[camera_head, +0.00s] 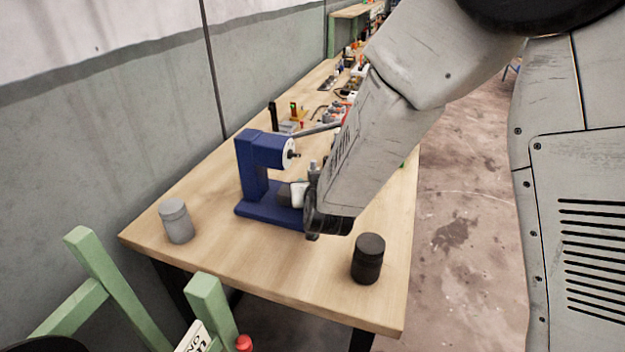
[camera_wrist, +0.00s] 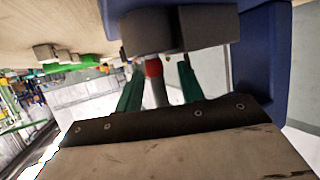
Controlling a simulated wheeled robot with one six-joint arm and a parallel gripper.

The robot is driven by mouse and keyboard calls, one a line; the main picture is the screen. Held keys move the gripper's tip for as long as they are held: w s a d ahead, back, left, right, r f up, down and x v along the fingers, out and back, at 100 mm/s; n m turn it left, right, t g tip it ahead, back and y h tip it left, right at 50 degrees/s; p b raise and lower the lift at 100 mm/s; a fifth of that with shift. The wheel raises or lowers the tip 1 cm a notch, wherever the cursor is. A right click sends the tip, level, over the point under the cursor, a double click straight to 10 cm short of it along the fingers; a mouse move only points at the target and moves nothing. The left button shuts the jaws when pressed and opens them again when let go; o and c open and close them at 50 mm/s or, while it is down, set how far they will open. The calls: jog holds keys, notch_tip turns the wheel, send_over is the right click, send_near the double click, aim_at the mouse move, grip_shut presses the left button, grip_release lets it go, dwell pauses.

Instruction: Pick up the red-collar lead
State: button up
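In the wrist view, the red-collar lead (camera_wrist: 153,68) shows as a grey stem with a red band, rising to a dark grey block (camera_wrist: 165,30). My gripper (camera_wrist: 161,72) is open, with one green finger on each side of the lead. Gaps show between the stem and both fingers. In the head view, my arm's end is low over the table beside a blue stand (camera_head: 252,170) with a round pale face. The lead cannot be made out there, and my fingers are hidden by the arm.
On the wooden table (camera_head: 225,250), a grey canister (camera_head: 175,222) stands at the left and a black canister (camera_head: 367,258) at the near right. Several small items line the far part of the table. A green frame (camera_head: 95,265) is at the front left. The table's near middle is clear.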

jog(key=shift+w+f, duration=0.1)
jog(key=shift+w, duration=0.1)
grip_shut()
